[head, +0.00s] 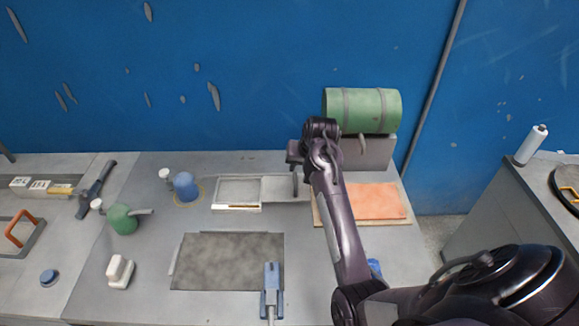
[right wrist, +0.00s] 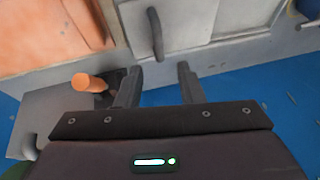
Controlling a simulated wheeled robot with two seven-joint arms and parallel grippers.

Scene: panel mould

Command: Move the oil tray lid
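The oil tray (head: 222,207) is a shallow pale tray near the back middle of the bench. A flat grey lid (head: 280,188) lies at its right side, and a dark upright handle (head: 295,184) stands on it. In the right wrist view the lid (right wrist: 190,22) and its curved handle (right wrist: 155,34) lie just beyond my fingertips. My right gripper (right wrist: 158,76) is open and empty, with a clear gap between its fingers and the handle. In the head view the right gripper (head: 294,156) is near the lid's back edge. My left gripper is not in view.
A green drum (head: 362,110) on a grey stand (head: 370,153) is close to my right arm. An orange panel (head: 375,202) lies right of the lid. A blue can (head: 186,186) stands left of the tray. A dark grey mat (head: 228,262) lies in front.

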